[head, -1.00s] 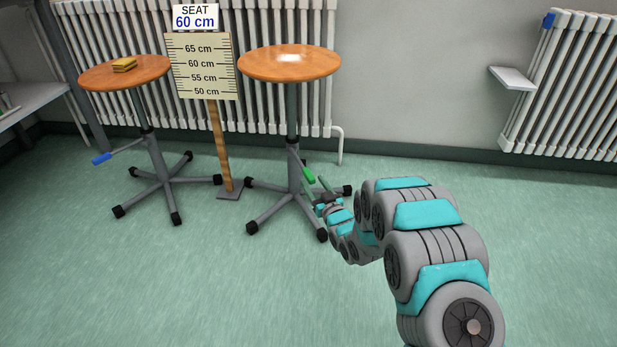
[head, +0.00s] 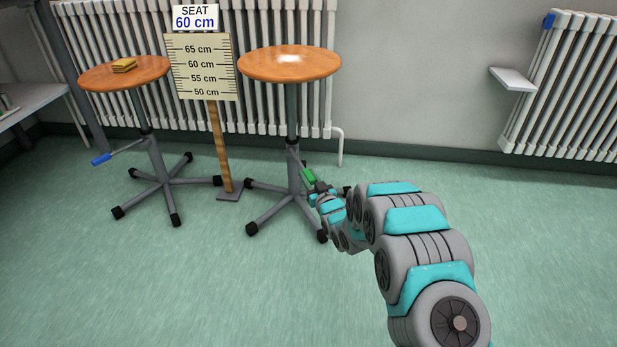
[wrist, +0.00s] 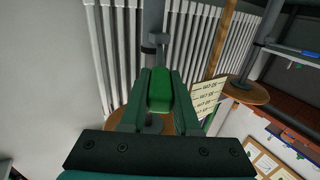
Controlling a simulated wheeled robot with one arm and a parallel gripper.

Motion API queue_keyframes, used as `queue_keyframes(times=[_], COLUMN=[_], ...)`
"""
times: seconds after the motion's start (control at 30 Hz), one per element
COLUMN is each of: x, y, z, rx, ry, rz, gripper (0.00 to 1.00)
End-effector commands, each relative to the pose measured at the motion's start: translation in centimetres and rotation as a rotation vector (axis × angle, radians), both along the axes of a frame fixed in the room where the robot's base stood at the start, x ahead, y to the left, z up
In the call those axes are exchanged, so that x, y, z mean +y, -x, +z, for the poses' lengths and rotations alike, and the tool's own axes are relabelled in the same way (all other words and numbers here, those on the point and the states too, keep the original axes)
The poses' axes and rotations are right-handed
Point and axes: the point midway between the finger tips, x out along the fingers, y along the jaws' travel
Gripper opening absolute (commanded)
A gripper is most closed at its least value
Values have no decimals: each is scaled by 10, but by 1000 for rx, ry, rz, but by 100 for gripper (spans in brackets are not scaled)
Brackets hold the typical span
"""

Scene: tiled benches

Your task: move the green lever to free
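The green lever (head: 308,175) sticks out from the column under the seat of the right stool (head: 289,64). My gripper (head: 314,182) is at the lever from the lower right. In the wrist view the green lever (wrist: 160,90) lies between the two dark fingers, with no clear gap on either side, so the gripper looks shut on it. The lever's inner end and pivot are small and partly hidden. The right stool's round wooden seat stands near the 60 cm mark or a little above it.
A height board (head: 203,67) on a wooden post, with a "SEAT 60 cm" sign (head: 195,17), stands between the stools. Radiators line the wall. The floor at front is clear.

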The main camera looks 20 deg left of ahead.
Motion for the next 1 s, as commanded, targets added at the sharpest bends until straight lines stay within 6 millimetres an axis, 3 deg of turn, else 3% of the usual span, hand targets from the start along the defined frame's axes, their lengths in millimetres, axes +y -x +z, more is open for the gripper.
queue_keyframes(times=[0.23,1.0], x=[0,0], y=[0,0], z=[0,0], rx=[0,1], ry=[0,1], rz=[0,1], gripper=[0,0])
